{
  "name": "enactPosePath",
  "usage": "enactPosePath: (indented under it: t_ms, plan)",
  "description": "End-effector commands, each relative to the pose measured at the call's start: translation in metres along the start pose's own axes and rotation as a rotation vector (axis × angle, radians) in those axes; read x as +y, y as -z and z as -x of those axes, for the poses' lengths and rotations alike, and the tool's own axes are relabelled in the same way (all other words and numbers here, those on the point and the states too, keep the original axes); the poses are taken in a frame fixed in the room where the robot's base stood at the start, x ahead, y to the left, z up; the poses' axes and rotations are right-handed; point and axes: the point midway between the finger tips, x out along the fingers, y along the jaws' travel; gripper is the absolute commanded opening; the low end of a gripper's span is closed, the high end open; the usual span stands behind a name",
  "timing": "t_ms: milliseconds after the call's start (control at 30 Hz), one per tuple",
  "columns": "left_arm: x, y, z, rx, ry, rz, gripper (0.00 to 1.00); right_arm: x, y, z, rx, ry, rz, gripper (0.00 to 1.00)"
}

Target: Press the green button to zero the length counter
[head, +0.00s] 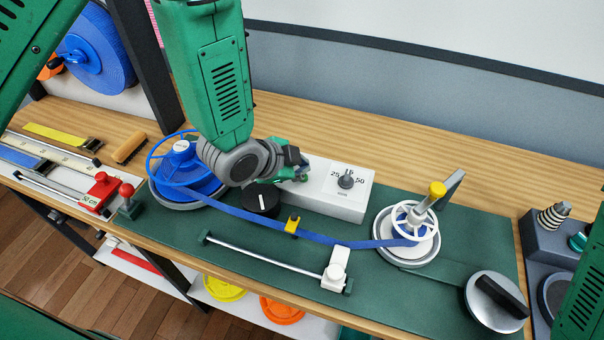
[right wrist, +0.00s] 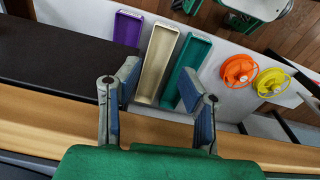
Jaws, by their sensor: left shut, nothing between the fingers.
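The white counter box (head: 330,186) stands on the green mat behind the blue strap, with a dial marked 25, 15 and 50 on its right part. My left gripper (head: 298,172) is shut and empty over the left end of this box. Small green parts show at its tips; I cannot tell whether the green button is among them or hidden beneath. Whether the tips touch the box is also unclear. My right gripper (right wrist: 158,88) is open and empty in the right wrist view, above the bench edge and a lower shelf.
A blue strap (head: 335,239) runs from the blue reel (head: 182,165) through a yellow clip (head: 292,224) to a white winder (head: 415,222). A black knob (head: 262,201) sits beside the box. A metal rod with a white slider (head: 336,266) lies in front. The bench behind is clear.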

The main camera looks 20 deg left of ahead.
Motion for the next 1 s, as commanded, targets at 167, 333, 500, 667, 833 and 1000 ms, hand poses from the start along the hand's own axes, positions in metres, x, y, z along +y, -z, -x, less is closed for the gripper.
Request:
enactPosePath:
  t_ms: [167, 333, 500, 667, 833, 1000]
  plan:
    - [0.0047, 0.0006, -0.0043, 0.000, -0.001, -0.001, 0.00, 0.0001, -0.0002, -0.0032, 0.000, 0.000, 0.000, 0.34]
    - [0.0058, 0.0005, -0.0055, 0.000, 0.000, 0.001, 0.00, 0.0001, -0.0003, -0.0039, 0.000, 0.000, 0.000, 0.34]
    - [0.0053, -0.0003, -0.0049, 0.001, 0.000, 0.001, 0.00, 0.0001, -0.0003, -0.0037, 0.000, 0.000, 0.000, 0.34]
    - [0.0057, -0.0008, -0.0054, 0.001, 0.000, 0.001, 0.00, 0.0001, -0.0003, -0.0042, 0.000, 0.000, 0.000, 0.34]
    - [0.0070, -0.0009, -0.0072, 0.000, 0.000, 0.001, 0.00, 0.0000, -0.0004, -0.0057, 0.000, 0.000, 0.000, 0.34]
    - [0.0080, -0.0019, -0.0086, 0.000, 0.000, 0.000, 0.00, 0.0000, -0.0004, -0.0071, 0.000, 0.000, 0.000, 0.34]
